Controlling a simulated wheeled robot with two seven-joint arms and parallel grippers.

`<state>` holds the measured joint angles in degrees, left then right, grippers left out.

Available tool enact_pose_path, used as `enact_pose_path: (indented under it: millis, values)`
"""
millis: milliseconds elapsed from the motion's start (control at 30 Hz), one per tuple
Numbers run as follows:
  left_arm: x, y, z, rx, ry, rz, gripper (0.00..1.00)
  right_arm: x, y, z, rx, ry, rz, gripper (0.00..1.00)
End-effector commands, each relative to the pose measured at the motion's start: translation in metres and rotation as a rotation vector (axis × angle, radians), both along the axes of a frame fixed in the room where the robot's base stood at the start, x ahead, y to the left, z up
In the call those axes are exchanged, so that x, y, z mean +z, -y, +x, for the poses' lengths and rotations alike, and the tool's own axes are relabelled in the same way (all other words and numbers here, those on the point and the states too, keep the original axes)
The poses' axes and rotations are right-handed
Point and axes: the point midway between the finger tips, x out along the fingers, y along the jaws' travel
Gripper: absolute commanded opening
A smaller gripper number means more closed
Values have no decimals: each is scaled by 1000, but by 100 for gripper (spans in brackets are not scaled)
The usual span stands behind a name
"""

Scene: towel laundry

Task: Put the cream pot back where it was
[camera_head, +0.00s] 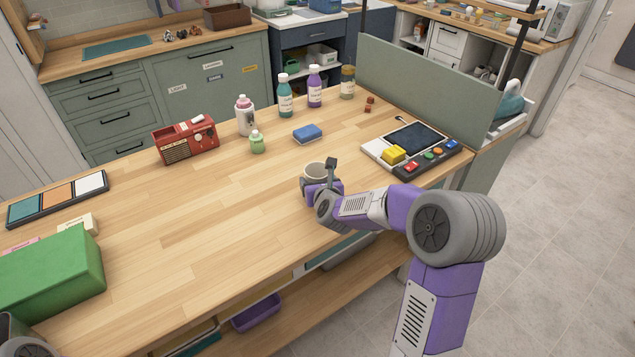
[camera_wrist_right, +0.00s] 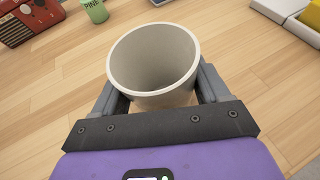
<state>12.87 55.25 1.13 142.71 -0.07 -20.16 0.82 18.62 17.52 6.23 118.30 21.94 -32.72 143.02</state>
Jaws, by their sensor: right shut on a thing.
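The cream pot (camera_head: 314,170) is an open, empty-looking round cup near the front right part of the wooden table. My right gripper (camera_head: 320,187) is shut on it. In the right wrist view the cream pot (camera_wrist_right: 153,62) sits upright or slightly tilted between the two fingers of my right gripper (camera_wrist_right: 155,95), its rim facing the camera. I cannot tell whether its base touches the table. My left gripper is not in view; only a bit of my left arm shows at the bottom left corner.
Around the pot the wooden table (camera_head: 220,215) is bare. Behind it are a blue sponge (camera_head: 307,133), a green bottle (camera_head: 257,142), a red radio (camera_head: 186,140) and several taller bottles. A device with colored buttons (camera_head: 410,150) lies to the right. A green box (camera_head: 48,280) stands front left.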

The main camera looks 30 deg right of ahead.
Motion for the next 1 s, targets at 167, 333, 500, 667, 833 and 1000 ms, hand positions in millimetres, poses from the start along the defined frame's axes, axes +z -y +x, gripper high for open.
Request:
enact_pose_path:
  millis: [167, 333, 500, 667, 833, 1000]
  values:
    - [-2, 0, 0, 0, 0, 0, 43, -1, 0, 0, 0, 0, 0, 93]
    - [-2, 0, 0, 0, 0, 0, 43, -1, 0, 0, 0, 0, 0, 100]
    - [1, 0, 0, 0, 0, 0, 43, 1, 0, 0, 0, 0, 0, 100]
    - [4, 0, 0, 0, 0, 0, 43, 9, -4, -13, 1, 1, 0, 100]
    - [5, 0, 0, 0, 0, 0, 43, 23, -14, -45, 1, 3, -1, 100]
    - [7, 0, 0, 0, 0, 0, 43, 36, -24, -75, 0, 3, -2, 100]
